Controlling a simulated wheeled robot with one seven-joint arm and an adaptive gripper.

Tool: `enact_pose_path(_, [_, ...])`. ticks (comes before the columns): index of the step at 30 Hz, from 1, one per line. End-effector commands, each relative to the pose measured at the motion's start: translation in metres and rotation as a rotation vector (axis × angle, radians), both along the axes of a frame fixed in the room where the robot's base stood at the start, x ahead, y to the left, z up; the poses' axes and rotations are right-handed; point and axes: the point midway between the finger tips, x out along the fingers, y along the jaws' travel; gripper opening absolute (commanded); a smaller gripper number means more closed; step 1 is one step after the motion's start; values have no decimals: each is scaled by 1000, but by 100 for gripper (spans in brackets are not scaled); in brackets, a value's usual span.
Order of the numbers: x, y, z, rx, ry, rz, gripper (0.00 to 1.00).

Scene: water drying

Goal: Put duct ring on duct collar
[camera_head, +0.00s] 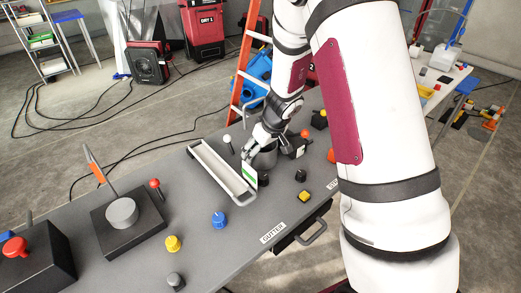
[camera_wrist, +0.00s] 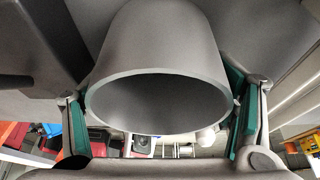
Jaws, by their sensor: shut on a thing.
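My gripper (camera_head: 264,139) is over the grey workbench (camera_head: 205,255), just right of the white tray. In the wrist view my gripper (camera_wrist: 160,118) has its teal-padded fingers on either side of a wide grey hollow duct ring (camera_wrist: 155,45), whose open round mouth shows. The gripper is shut on this ring. In the head view the grey ring (camera_head: 266,158) shows partly below the gripper, low by the bench top. I cannot tell whether it touches the bench. I cannot clearly pick out the duct collar in either view.
A long white tray (camera_head: 214,168) lies left of the gripper. A black box (camera_head: 115,238) with a grey round top and an orange-tipped lever stands further left. Several coloured knobs, such as a blue one (camera_head: 219,220), and a black block (camera_head: 298,147) stand around on the bench.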

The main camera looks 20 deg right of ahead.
Motion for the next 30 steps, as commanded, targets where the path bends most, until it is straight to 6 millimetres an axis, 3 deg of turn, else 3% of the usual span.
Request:
enact_pose_path(1, [1,0,-2,0,0,0,49])
enact_pose_path(2, [0,0,-1,0,0,0,84])
enact_pose_path(3, [0,0,-1,0,0,0,86])
enact_pose_path(16, [-1,0,2,0,1,0,86])
enact_pose_path(30, [-33,-9,86,-1,-3,2,86])
